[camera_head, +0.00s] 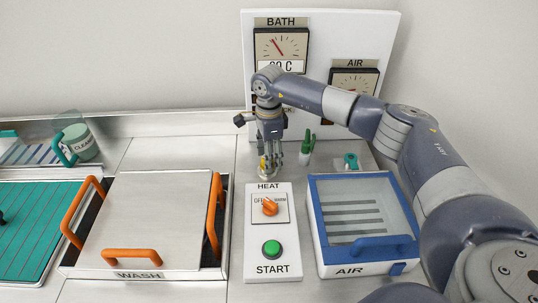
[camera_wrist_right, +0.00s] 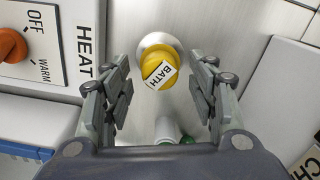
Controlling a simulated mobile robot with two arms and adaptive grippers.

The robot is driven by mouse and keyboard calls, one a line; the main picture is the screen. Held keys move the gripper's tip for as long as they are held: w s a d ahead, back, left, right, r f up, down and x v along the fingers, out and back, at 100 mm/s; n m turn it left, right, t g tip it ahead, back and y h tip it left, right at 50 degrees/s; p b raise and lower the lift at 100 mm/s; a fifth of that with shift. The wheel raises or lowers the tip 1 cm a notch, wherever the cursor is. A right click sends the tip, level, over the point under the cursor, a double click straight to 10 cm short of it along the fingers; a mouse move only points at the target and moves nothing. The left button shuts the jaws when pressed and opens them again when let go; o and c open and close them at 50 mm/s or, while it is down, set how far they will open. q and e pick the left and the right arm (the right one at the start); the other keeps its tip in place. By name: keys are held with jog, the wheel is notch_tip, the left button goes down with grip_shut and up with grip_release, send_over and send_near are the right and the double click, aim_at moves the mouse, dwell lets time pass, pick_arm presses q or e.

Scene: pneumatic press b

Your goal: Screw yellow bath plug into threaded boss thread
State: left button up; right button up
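The yellow bath plug (camera_wrist_right: 156,68) with a white BATH label sits at a round silver boss (camera_wrist_right: 150,41) on the metal surface in the right wrist view. I cannot tell how deep it sits; the thread is hidden. In the head view only a bit of yellow plug (camera_head: 263,164) shows below my right gripper (camera_head: 272,161), behind the HEAT panel. In the right wrist view my right gripper (camera_wrist_right: 162,76) is open, its fingers apart on either side of the plug, with visible gaps. My left gripper is not in view.
The HEAT panel (camera_head: 284,205) with an orange knob and green START button stands just in front. The blue-framed AIR box (camera_head: 315,230) is to its right, the WASH lid (camera_head: 150,215) to its left. A small green-topped holder (camera_head: 306,157) stands close right of the gripper.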

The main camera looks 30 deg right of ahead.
notch_tip(320, 180, up, 12)
dwell(0.6)
dwell(0.6)
